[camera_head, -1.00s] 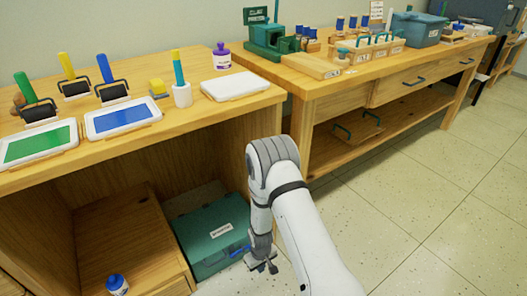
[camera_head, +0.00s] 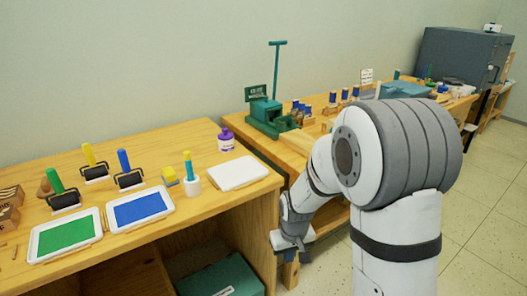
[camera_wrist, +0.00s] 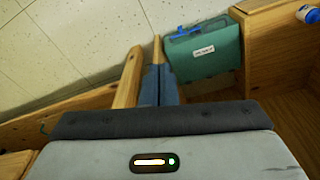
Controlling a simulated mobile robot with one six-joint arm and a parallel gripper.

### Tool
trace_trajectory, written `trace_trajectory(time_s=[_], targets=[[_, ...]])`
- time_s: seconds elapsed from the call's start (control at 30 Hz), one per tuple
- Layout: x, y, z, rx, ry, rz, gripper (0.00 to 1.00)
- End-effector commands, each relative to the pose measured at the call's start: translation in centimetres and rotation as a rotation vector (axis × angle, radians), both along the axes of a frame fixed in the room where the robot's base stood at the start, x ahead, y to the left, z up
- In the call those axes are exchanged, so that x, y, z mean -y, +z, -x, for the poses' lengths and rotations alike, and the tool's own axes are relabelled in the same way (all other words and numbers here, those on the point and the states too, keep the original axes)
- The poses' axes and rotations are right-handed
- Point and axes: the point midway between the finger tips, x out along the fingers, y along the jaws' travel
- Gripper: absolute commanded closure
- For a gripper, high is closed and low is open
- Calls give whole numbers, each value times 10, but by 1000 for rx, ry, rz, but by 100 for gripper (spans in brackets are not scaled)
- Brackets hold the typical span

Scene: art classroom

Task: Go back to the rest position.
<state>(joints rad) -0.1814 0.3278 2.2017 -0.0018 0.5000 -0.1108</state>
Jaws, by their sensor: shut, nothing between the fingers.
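My gripper (camera_head: 291,252) hangs below my raised arm in the head view, in front of the right end of the left workbench (camera_head: 255,195). Its fingers point down and are small there. In the wrist view my gripper (camera_wrist: 158,84) shows as two blue-grey fingers side by side, shut with nothing held. A wooden post or edge lies beside them in that view. My arm hides part of the right bench in the head view.
The left bench holds a green ink tray (camera_head: 66,236), a blue ink tray (camera_head: 139,208), rollers, a white tray (camera_head: 238,173) and a purple bottle (camera_head: 225,139). A teal case (camera_head: 222,279) sits below; it also shows in the wrist view (camera_wrist: 205,53). Open floor (camera_head: 475,215) lies at right.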

Motion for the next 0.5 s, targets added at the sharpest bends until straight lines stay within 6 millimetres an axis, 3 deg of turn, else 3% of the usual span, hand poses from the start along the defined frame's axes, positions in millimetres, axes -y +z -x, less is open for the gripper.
trace_trajectory(time_s=[0.03, 0.1, 0.3, 0.5], targets=[[8, 48, 8, 16, -21, -3, 100], [18, 89, 22, 27, -52, -7, 100], [44, 197, 72, 58, -135, -14, 100], [64, 282, 127, 87, -217, -21, 100]])
